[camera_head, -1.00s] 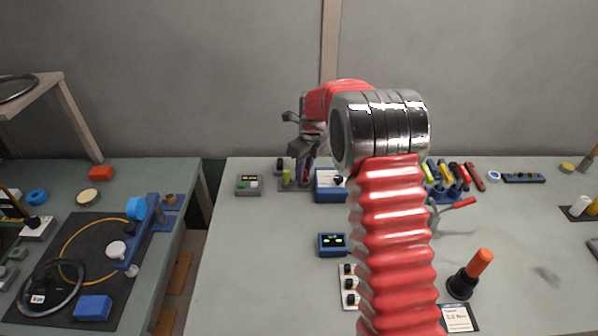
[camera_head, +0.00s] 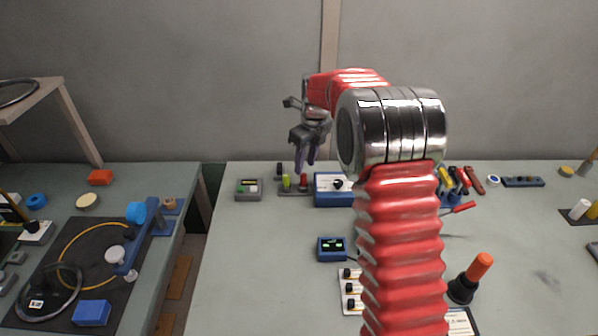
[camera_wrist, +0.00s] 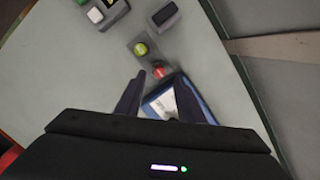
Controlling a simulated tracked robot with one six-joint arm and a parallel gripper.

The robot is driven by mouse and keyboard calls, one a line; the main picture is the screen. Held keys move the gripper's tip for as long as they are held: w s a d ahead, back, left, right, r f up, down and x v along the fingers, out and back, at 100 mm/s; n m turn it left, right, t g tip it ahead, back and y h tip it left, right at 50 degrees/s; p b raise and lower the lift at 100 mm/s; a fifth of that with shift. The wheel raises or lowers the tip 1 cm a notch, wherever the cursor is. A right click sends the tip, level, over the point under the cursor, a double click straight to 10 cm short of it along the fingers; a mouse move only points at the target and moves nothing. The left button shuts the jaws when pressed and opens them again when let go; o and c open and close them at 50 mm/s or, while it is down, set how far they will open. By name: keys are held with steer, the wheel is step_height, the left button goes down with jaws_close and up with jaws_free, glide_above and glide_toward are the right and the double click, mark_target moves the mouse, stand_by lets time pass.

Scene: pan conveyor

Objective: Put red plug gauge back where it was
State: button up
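The red plug gauge (camera_head: 303,180) stands upright in the small grey rack (camera_head: 293,190) near the back of the bench, beside a green gauge (camera_head: 287,182) and a dark one (camera_head: 279,169). The wrist view shows the red gauge (camera_wrist: 158,70) from above at the rack's near end, next to the green one (camera_wrist: 141,48). My gripper (camera_head: 305,168) is above the rack, fingers pointing down. The red gauge's top shows just beyond the fingertips. Its lower end is hidden in the rack.
A blue box (camera_head: 332,190) stands just right of the rack, and a grey device with buttons (camera_head: 248,189) to its left. A small blue display (camera_head: 332,248) is farther forward. The bench front left of the display is clear. My arm hides part of the bench's middle.

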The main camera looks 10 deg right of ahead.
steer(key=r, duration=0.5)
steer(key=shift+s+d+r, duration=0.25)
steer(key=shift+s+r, duration=0.15)
